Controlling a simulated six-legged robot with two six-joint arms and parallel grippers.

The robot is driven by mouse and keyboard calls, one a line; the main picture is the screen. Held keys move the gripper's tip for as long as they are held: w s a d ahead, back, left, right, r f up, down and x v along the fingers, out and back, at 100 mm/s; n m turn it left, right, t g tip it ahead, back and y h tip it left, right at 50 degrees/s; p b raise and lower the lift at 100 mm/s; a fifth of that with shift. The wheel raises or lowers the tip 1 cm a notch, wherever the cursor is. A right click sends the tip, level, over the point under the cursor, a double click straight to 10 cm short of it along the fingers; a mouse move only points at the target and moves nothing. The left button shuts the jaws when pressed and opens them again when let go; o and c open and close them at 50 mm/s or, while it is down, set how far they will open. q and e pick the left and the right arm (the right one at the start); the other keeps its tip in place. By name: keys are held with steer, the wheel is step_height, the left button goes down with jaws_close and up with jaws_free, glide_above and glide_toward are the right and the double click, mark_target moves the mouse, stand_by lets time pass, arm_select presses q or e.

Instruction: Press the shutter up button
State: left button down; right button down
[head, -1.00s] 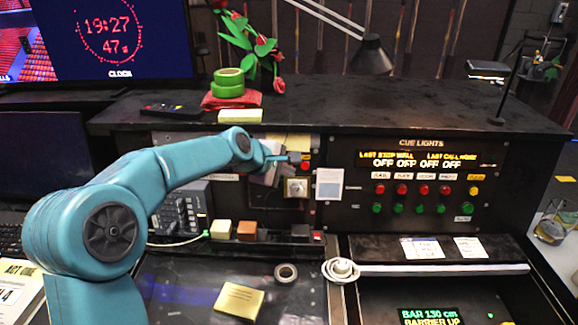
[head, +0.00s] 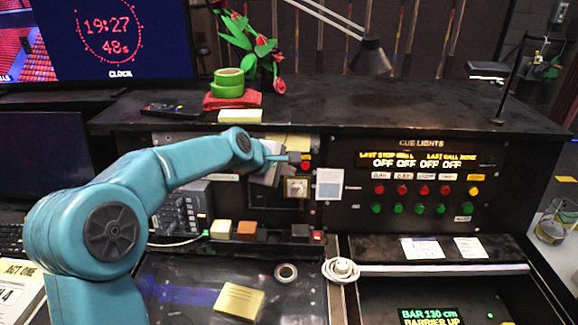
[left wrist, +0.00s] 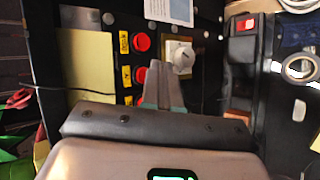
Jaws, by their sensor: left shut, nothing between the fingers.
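The pale rotary knob (left wrist: 180,57) sits close beside the buttons. A white card (head: 329,184) is right of it. The cue lights panel (head: 425,185) with red and green buttons is further right. Flowers (head: 255,45) and tape rolls (head: 229,82) stand on the ledge above.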

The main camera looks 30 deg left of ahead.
arm_select(q)
steer(key=shift+w+a, duration=0.1)
steer(key=shift+w+a, duration=0.15)
steer(key=shift+w, duration=0.1)
